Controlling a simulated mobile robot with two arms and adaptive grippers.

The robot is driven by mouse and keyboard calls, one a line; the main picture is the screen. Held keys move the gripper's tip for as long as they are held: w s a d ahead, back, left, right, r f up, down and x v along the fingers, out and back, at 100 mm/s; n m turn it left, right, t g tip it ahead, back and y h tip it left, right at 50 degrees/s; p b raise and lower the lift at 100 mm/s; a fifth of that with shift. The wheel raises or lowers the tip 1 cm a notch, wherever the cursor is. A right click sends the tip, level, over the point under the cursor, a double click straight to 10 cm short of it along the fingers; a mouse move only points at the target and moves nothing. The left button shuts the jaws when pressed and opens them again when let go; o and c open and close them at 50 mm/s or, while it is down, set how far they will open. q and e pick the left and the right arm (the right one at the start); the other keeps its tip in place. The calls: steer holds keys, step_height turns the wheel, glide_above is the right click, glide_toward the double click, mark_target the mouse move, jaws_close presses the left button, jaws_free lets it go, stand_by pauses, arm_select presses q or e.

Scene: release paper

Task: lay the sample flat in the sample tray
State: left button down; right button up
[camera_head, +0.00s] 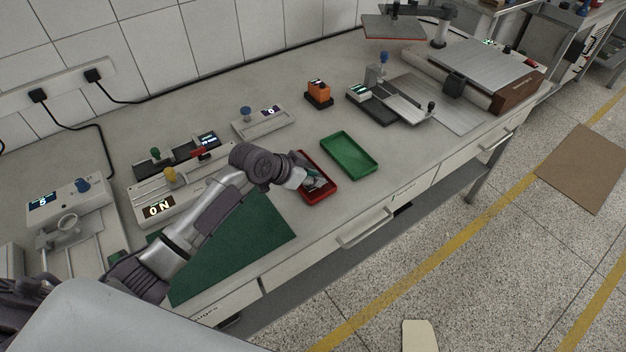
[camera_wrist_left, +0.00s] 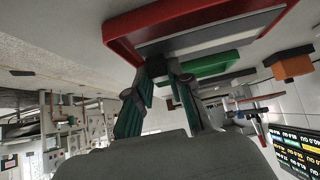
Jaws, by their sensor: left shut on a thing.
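A red tray (camera_head: 331,191) lies on the bench, and my left gripper (camera_head: 312,182) reaches into it from the left. In the left wrist view the red tray (camera_wrist_left: 125,38) shows close up at the top. A thin grey flat piece (camera_wrist_left: 215,27), seemingly the sample, lies across the red tray's opening at the fingertips. My left gripper (camera_wrist_left: 165,68) is shut on this piece. Whether the piece touches the tray floor is hidden. A green tray (camera_head: 350,156) beside it looks empty; it also shows in the left wrist view (camera_wrist_left: 222,64). My right gripper is not in view.
A dark green mat (camera_head: 240,245) lies in front of my left arm. Behind stand an orange block (camera_head: 318,92) and several instruments with knobs and displays. A metal-topped machine (camera_head: 485,70) stands at the right. Clear bench lies around the green tray.

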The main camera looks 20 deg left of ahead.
arm_select(q)
steer(key=shift+f, duration=0.9)
steer(key=shift+f, duration=0.2)
steer(key=c, duration=1.3)
jaws_free()
steer(key=shift+c, duration=0.2)
steer(key=shift+r, duration=0.1)
steer(key=shift+s+a+r, duration=0.1)
steer(key=shift+r, duration=0.1)
steer(key=v, duration=1.1)
steer(key=shift+s+r+b, duration=0.2)
steer(key=shift+s+b, duration=0.05)
steer(key=shift+b, duration=0.2)
